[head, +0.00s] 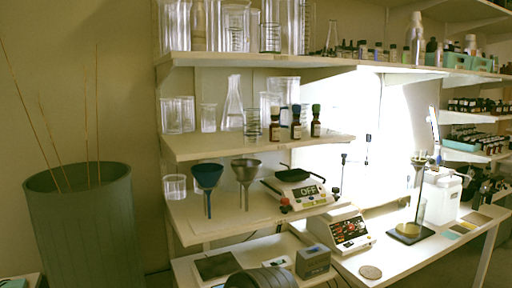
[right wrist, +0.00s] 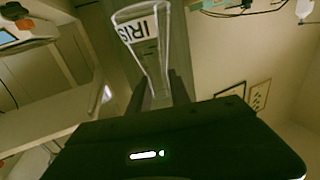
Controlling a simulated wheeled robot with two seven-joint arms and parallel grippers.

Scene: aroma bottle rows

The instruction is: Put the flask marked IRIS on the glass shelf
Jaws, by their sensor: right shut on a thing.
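The flask marked IRIS (right wrist: 151,52) is clear glass with a white label, and the word reads sideways in the right wrist view. My right gripper (right wrist: 160,92) is shut on its narrow part, with a dark finger on each side. The flask looks empty. Shelves with glassware stand in the head view. The middle shelf (head: 215,151) holds beakers, a conical flask (head: 233,104), cylinders and several brown bottles (head: 297,125). The upper shelf (head: 260,60) holds tall beakers and cylinders. I cannot tell which is the glass shelf. My left gripper is not in view.
The lower shelf carries a blue funnel (head: 207,178), a grey funnel (head: 245,170) and a scale (head: 302,193). A second device (head: 342,229) stands on the bench. A tall green bin (head: 82,225) stands left. The middle shelf's front strip is mostly bare.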

